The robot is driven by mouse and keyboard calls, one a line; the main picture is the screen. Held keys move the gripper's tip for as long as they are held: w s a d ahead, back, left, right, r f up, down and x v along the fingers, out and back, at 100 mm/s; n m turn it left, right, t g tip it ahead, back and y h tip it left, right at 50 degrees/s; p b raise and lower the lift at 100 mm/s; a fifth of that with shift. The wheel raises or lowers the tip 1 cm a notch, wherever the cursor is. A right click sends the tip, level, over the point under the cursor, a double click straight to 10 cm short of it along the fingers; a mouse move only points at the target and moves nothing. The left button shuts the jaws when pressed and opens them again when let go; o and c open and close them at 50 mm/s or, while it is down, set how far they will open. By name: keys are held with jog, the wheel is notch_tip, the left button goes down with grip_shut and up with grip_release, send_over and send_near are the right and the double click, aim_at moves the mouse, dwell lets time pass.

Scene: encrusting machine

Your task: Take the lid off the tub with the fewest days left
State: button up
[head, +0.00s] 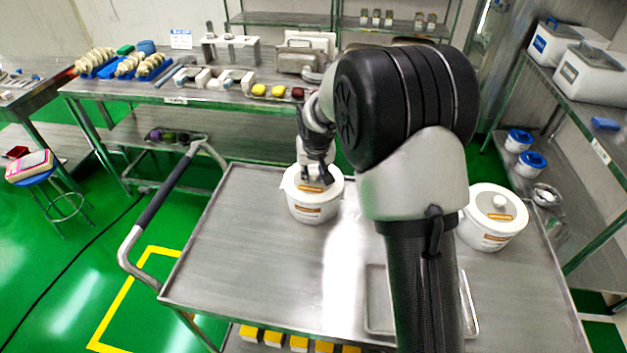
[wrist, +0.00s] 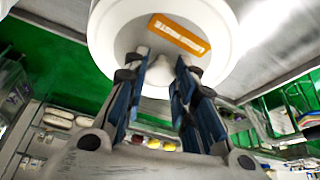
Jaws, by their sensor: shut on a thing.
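A white tub (head: 313,209) with an orange label stands on the steel cart, left of my arm. Its white lid (head: 293,181) also carries an orange label and fills the top of the wrist view (wrist: 215,62). My gripper (head: 317,176) points down at this lid. In the wrist view its blue-padded fingers (wrist: 162,75) are shut on the lid's knob (wrist: 153,79). The lid appears to sit on the tub. A second white tub (head: 484,240) stands at the cart's right with its lid (head: 487,206) on and its knob free. The label writing is too small to read.
The steel cart top (head: 240,255) is clear at front left. A shallow tray (head: 375,310) lies at its front, partly behind my arm. A bench (head: 120,88) with tools stands behind. Shelves at right hold blue-lidded tubs (head: 531,163).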

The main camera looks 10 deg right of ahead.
jog(key=c, duration=0.4)
jog(key=shift+r, duration=0.1)
